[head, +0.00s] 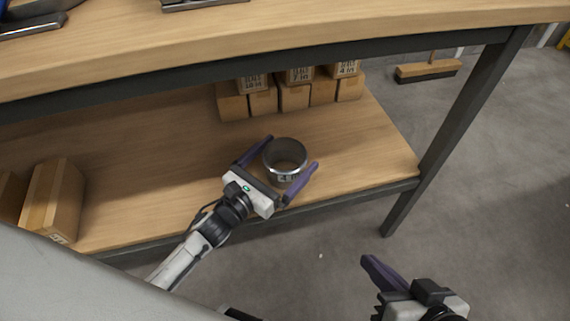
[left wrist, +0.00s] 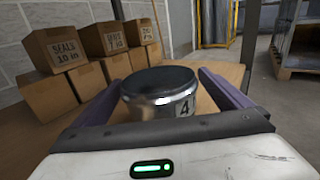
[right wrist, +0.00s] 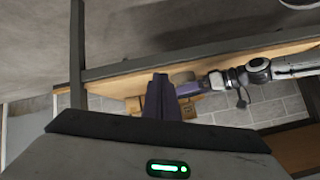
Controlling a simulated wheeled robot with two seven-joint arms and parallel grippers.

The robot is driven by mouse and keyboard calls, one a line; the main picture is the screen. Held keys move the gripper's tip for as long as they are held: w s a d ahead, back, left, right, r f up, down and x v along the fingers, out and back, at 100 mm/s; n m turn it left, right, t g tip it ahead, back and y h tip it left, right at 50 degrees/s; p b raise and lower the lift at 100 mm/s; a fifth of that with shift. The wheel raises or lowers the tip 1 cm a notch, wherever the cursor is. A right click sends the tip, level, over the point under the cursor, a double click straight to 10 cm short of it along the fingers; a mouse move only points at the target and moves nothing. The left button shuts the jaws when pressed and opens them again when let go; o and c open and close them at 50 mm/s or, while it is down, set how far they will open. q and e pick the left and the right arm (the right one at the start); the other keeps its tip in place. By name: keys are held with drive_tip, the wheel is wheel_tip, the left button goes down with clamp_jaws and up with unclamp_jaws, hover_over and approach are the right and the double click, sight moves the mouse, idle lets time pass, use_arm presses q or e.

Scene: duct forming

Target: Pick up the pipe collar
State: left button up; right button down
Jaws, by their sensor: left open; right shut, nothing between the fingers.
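The pipe collar (head: 285,158) is a short, shiny metal ring standing upright on the lower wooden shelf (head: 150,140). It also shows in the left wrist view (left wrist: 158,98), with a label reading 4 on its side. My left gripper (head: 287,152) is open, with one purple finger on each side of the collar. I cannot tell whether either finger touches it. My right gripper (head: 372,262) is shut and empty, out over the floor in front of the bench; its purple fingers (right wrist: 162,98) are together in the right wrist view.
Several small cardboard boxes (head: 292,97) stand behind the collar. Another box (head: 52,200) is at the shelf's left. The thick bench top (head: 300,30) overhangs the shelf, and a dark leg (head: 460,130) stands at right. A broom (head: 428,70) lies beyond.

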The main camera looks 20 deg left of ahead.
sight(297, 144)
use_arm(q)
drive_tip(key=b+x, duration=0.1)
drive_tip(key=x, duration=0.3)
drive_tip(key=shift+a+r, duration=0.1)
drive_tip(key=shift+r, duration=0.05)
drive_tip(key=shift+w, duration=0.15)
use_arm(e)
drive_tip(key=shift+w+a+r+y, duration=0.1)
drive_tip(key=shift+a+r+y, duration=0.25)
drive_tip(key=shift+r, duration=0.35)
use_arm(q)
drive_tip(key=shift+c, duration=0.4)
